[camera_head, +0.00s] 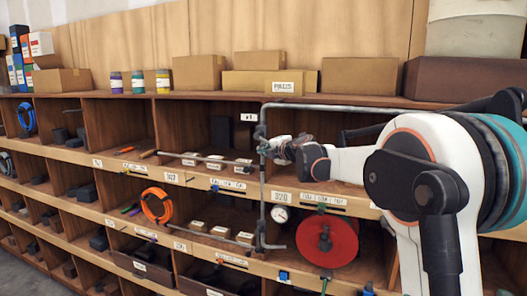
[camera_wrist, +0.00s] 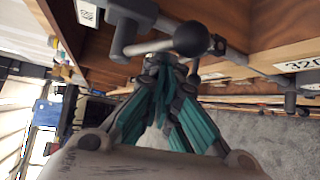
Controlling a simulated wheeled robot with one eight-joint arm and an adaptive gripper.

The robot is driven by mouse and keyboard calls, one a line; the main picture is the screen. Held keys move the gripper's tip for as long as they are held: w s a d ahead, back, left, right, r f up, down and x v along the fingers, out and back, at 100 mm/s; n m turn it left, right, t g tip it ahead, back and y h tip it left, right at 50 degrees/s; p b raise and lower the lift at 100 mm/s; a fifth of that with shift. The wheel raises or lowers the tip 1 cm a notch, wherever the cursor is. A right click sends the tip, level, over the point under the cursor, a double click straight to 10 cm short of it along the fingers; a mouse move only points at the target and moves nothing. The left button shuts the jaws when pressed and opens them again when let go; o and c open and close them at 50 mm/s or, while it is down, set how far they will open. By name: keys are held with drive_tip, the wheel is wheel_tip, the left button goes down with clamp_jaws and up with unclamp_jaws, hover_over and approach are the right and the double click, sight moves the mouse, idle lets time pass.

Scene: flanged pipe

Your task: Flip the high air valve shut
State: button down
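The grey pipe (camera_head: 262,190) runs down the front of the shelving, with an upper length (camera_head: 330,108) going right under the top shelf. My gripper (camera_head: 276,148) is at the upper part of the upright pipe, where a valve seems to be, largely hidden by the gripper. In the wrist view, a grey lever (camera_wrist: 150,46) with a round black knob (camera_wrist: 192,39) lies across, just beyond the fingertips. My gripper (camera_wrist: 168,66) has teal-padded fingers that meet at the tips and look shut. I cannot tell whether they touch the lever; nothing shows held between them.
A round gauge (camera_head: 279,214) sits right of the upright pipe. A red reel (camera_head: 326,238) and an orange coil (camera_head: 156,205) are in lower compartments. Cardboard boxes (camera_head: 262,84) line the top shelf. Shelf edges lie close around my gripper.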

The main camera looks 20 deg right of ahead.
sight(265, 141)
drive_tip(key=r, duration=0.1)
drive_tip(key=d+r+g, duration=0.1)
drive_tip(key=shift+s+d+r+n+h, duration=0.1)
drive_tip(key=shift+s+r+n+h, duration=0.2)
drive_tip(key=shift+n+h, duration=0.1)
drive_tip(key=shift+w+r, duration=0.15)
drive_tip(key=shift+r, duration=0.2)
idle(0.5)
